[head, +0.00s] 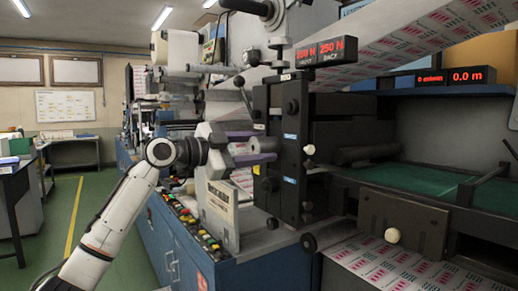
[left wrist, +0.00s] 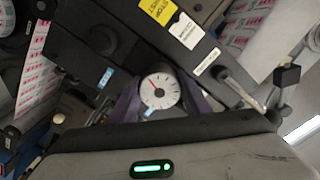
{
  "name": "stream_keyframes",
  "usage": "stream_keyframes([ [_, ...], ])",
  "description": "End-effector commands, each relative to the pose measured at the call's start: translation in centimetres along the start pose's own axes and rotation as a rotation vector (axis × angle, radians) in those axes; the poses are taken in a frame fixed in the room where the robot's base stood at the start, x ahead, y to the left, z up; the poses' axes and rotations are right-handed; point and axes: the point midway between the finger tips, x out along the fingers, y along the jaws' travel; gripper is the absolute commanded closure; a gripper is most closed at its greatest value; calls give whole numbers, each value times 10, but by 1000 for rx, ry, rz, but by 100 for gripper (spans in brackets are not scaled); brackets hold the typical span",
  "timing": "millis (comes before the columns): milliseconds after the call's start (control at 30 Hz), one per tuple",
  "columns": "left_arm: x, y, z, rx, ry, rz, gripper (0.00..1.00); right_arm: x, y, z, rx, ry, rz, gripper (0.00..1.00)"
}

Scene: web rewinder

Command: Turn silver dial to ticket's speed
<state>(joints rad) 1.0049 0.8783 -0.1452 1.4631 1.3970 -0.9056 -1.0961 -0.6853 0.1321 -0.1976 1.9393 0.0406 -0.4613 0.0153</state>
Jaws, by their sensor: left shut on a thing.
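The silver dial (left wrist: 160,91) has a white face with tick marks and a red pointer that points to the upper left in the left wrist view. Its numbers are too small to read. In the head view the silver dial (head: 238,148) shows as a small pale cylinder at the machine's front. My left gripper (head: 250,147) is shut on it, with one purple-grey finger above and one below. In the left wrist view the fingers of my left gripper (left wrist: 163,104) lie on either side of the dial. I cannot make out a speed ticket. My right gripper is not in view.
A row of coloured buttons (head: 195,225) lies below my left gripper. A black upright block (head: 290,150) stands close to its right. Green floor (head: 90,200) is open at left.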

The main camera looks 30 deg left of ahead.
Motion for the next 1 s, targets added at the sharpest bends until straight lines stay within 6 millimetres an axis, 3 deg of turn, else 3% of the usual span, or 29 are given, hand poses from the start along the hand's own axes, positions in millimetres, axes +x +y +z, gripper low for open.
stream_keyframes([
  [767,0,1,0,100,-1,3,79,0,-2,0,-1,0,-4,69],
  [800,0,1,0,100,-1,3,52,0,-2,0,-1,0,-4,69],
  [900,0,1,0,100,-1,2,38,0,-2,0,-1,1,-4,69],
  [1000,0,1,0,100,-1,2,38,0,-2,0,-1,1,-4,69],
])
